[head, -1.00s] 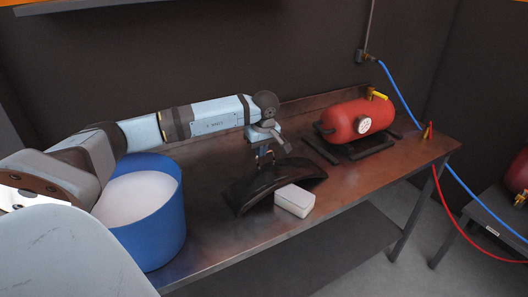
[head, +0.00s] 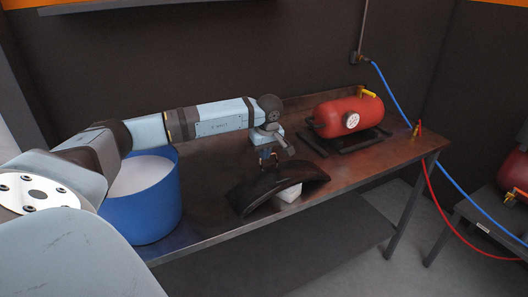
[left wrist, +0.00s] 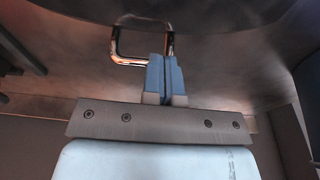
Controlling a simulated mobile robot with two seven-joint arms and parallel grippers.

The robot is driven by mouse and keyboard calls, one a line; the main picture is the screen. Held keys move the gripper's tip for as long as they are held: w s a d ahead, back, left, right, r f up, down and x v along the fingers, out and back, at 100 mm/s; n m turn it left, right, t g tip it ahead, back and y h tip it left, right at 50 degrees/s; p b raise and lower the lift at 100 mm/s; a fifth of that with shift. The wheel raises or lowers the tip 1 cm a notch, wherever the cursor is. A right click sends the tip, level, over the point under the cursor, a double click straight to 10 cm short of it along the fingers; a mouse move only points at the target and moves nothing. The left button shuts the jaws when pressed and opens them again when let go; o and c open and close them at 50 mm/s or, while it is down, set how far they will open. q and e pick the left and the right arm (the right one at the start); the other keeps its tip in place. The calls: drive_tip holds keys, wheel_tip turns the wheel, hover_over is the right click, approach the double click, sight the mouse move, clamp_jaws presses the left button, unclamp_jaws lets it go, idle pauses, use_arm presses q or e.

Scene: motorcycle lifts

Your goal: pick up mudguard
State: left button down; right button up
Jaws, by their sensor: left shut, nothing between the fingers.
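The black curved mudguard (head: 253,190) is at the front edge of the bench in the head view, arch side up. A shiny metal loop stands on its top and shows in the left wrist view (left wrist: 120,42). My left gripper (head: 268,152) is over the mudguard, pointing down. Its blue fingers (left wrist: 165,72) are shut together with nothing between them. Their tips overlap the right part of the loop in the wrist view. I cannot tell whether they pass through it, or whether the mudguard is off the bench. My right gripper is not in view.
A white block (head: 288,194) is partly hidden by the mudguard. A blue tub (head: 145,213) with a pale inside stands at the bench's left. A red tank (head: 345,117) sits on a dark base at the back right. Blue and red hoses run at the right.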

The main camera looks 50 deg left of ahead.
sight(275, 176)
use_arm(q)
drive_tip(key=d, duration=0.2)
drive_tip(key=s+d, duration=0.1)
drive_tip(key=d, duration=0.1)
drive_tip(key=s+d, duration=0.1)
drive_tip(key=d, duration=0.1)
drive_tip(key=shift+d+f+p, duration=0.15)
drive_tip(key=shift+d+p, duration=0.2)
drive_tip(key=shift+s+d+f, duration=0.1)
drive_tip(key=shift+d+f, duration=0.05)
drive_tip(key=shift+d, duration=0.25)
